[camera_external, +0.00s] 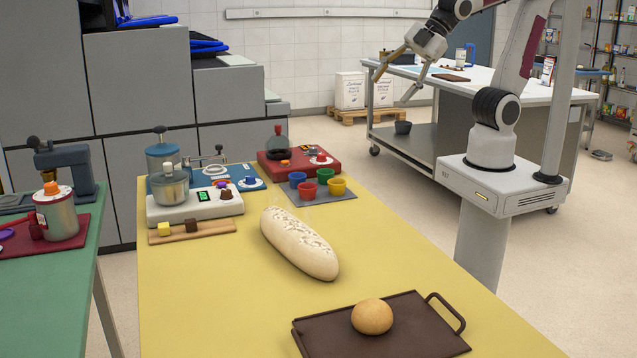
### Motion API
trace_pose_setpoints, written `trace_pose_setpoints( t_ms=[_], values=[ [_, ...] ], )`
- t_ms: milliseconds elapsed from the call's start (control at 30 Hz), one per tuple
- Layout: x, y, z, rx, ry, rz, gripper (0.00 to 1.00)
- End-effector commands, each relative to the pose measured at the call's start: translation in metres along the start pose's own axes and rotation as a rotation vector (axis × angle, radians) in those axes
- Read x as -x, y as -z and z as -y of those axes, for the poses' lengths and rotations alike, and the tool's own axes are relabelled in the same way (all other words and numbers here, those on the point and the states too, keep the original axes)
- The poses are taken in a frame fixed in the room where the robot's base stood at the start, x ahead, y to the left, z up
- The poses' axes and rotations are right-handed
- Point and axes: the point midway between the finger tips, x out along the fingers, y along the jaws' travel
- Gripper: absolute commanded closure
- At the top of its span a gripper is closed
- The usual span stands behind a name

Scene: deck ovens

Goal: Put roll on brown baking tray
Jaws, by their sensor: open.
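The roll (372,316), small, round and golden-tan, rests on the brown baking tray (325,328) near the front of the yellow table. The tray is flat and dark brown with a loop handle at its right side. My gripper (402,86) is at the top of the view, raised well above and away from the roll and tray. Its fingers are spread apart with nothing between them.
A long floured loaf (298,243) lies on the yellow table (210,310) behind the tray. Colored cups (308,190), a scale-like device (192,207) and a red board stand at the back. The table's front left is clear. A white-topped workbench (540,92) stands behind my arm.

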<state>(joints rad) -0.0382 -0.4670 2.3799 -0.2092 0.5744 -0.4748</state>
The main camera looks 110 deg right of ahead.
Motion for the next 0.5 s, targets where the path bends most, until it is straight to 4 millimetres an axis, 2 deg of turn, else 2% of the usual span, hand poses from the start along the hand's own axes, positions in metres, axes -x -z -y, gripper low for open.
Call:
trace_pose_setpoints(
  t_ms=[100, 300, 500],
  values=[
    [0.018, -0.023, 0.017, -0.173, 0.031, 0.029, 0.39],
    [0.042, -0.057, 0.050, -0.449, 0.091, 0.082, 0.39],
    [0.056, -0.078, 0.075, -0.624, 0.134, 0.125, 0.39]
  ],
)
